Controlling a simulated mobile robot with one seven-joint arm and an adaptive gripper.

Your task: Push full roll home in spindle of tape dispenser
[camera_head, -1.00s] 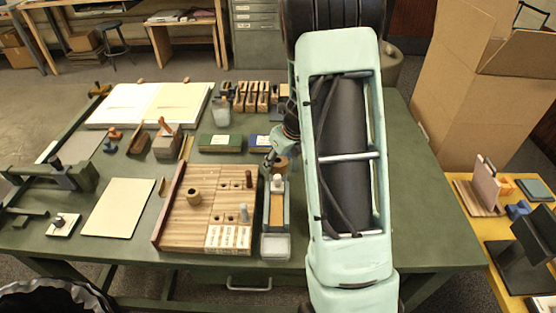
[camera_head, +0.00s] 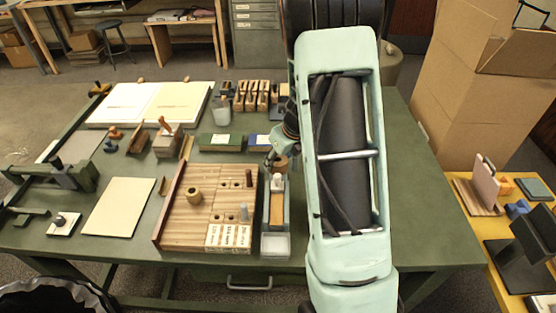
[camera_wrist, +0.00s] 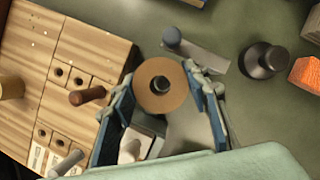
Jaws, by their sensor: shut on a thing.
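The full roll (camera_wrist: 179,101) is a brown disc between my fingertips, with a dark round peg end (camera_wrist: 158,85) showing through its middle. In the head view the roll (camera_head: 281,165) is a small brown shape at the end of my arm. My gripper (camera_wrist: 160,82) is shut on the roll, one blue-grey finger at each side. The dark peg looks like the dispenser's spindle, but the dispenser's body is mostly hidden under the roll and gripper. I cannot tell how far down the roll sits.
A wooden board (camera_head: 180,235) with pegs and holes lies just left. A narrow blue-grey tray (camera_head: 265,215) with a pale post stands in front of the gripper. A dark knob (camera_wrist: 262,60) and an orange block (camera_wrist: 306,73) lie to the right in the wrist view. The right tabletop (camera_head: 430,210) is clear.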

